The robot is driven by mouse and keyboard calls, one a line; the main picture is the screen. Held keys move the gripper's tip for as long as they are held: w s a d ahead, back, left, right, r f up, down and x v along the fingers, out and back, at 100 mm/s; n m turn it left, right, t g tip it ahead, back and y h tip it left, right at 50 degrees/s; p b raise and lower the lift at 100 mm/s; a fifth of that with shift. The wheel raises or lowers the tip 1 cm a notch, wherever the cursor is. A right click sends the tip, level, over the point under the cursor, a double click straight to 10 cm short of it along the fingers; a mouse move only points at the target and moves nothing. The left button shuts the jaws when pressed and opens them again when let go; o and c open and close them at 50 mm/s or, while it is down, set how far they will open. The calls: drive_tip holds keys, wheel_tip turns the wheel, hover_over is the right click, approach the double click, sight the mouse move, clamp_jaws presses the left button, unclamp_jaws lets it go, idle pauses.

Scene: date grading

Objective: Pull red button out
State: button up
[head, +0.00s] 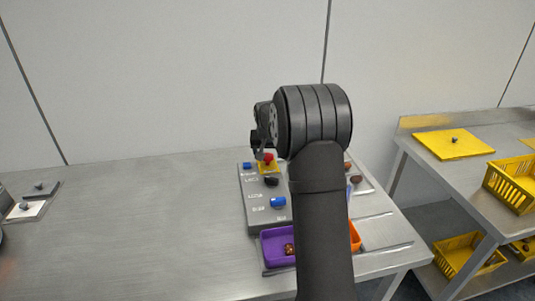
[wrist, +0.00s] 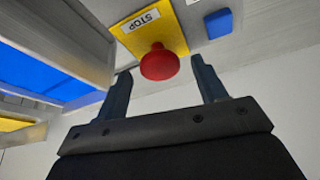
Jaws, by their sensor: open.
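The red button (wrist: 159,64) is a round mushroom head on a yellow plate (wrist: 143,34) marked STOP, seen at the top middle of the wrist view. In the head view the red button (head: 268,157) sits at the far end of a grey control box (head: 254,204). My gripper (wrist: 163,84) is open and empty, with one finger on each side of the button in the wrist picture. I cannot tell whether either finger touches it. In the head view my gripper (head: 258,146) is just above and left of the button, partly hidden by my wrist.
Blue buttons (head: 278,202) and a black knob (head: 270,181) are on the same box. A purple tray (head: 270,249) stands in front of it. A side table with yellow baskets (head: 510,180) stands right.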

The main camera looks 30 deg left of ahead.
drive_tip(key=shift+w+f, duration=0.1)
drive_tip(key=shift+f, duration=0.1)
drive_tip(key=c, duration=1.4)
drive_tip(key=shift+a+r, duration=0.1)
drive_tip(key=shift+r, duration=0.55)
drive_tip(key=o, duration=1.4)
drive_tip(key=v, duration=1.7)
drive_tip(key=shift+r, duration=0.25)
drive_tip(key=shift+f, duration=0.1)
